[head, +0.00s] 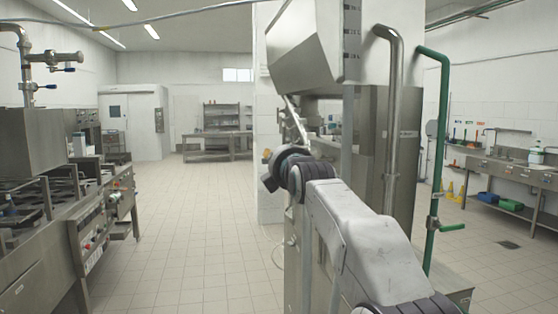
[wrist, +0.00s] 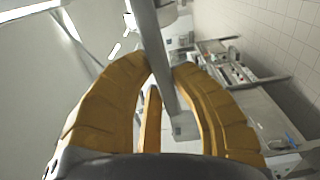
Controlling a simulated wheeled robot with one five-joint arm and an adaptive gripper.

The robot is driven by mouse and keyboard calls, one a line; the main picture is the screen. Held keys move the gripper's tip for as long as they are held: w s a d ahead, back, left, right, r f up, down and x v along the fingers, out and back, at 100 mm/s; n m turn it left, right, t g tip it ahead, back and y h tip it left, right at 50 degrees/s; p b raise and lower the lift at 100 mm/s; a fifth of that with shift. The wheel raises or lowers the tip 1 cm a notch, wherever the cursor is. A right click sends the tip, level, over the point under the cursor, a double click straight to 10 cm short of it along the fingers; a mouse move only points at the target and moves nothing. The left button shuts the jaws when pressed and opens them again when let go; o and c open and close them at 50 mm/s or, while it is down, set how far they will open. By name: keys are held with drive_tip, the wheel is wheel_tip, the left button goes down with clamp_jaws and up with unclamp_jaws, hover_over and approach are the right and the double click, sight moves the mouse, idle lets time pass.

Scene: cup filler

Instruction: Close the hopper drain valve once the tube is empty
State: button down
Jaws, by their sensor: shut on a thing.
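The steel hopper (head: 308,48) hangs at the upper middle of the head view, its lower side sloping. A narrow upright strip with dark marks (head: 351,40) runs along its right edge; I cannot tell whether it is the tube or what is in it. My gripper (wrist: 165,75) has its orange fingers closed around a flat grey metal bar (wrist: 155,40), which looks like the valve lever. In the head view a slanted metal bar (head: 297,118) shows below the hopper, above my wrist. The valve body is not clearly visible, and my arm mostly hides the gripper there.
A bent steel pipe (head: 391,120) and a green pipe (head: 441,150) with a green handle stand right of the hopper's cabinet. A steel counter (head: 60,215) lines the left. The tiled floor (head: 190,230) between is clear. A sink bench (head: 510,168) stands far right.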

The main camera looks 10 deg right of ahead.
wheel_tip(320, 180, down, 6)
drive_tip(key=d+n+b, duration=0.2)
drive_tip(key=n+b, duration=0.2)
drive_tip(key=n, duration=0.7)
drive_tip(key=shift+d+b, duration=0.3)
drive_tip(key=shift+b, duration=0.1)
drive_tip(key=c, duration=1)
unclamp_jaws()
drive_tip(key=shift+r, duration=0.2)
drive_tip(key=shift+c, duration=0.2)
drive_tip(key=s, duration=1.2)
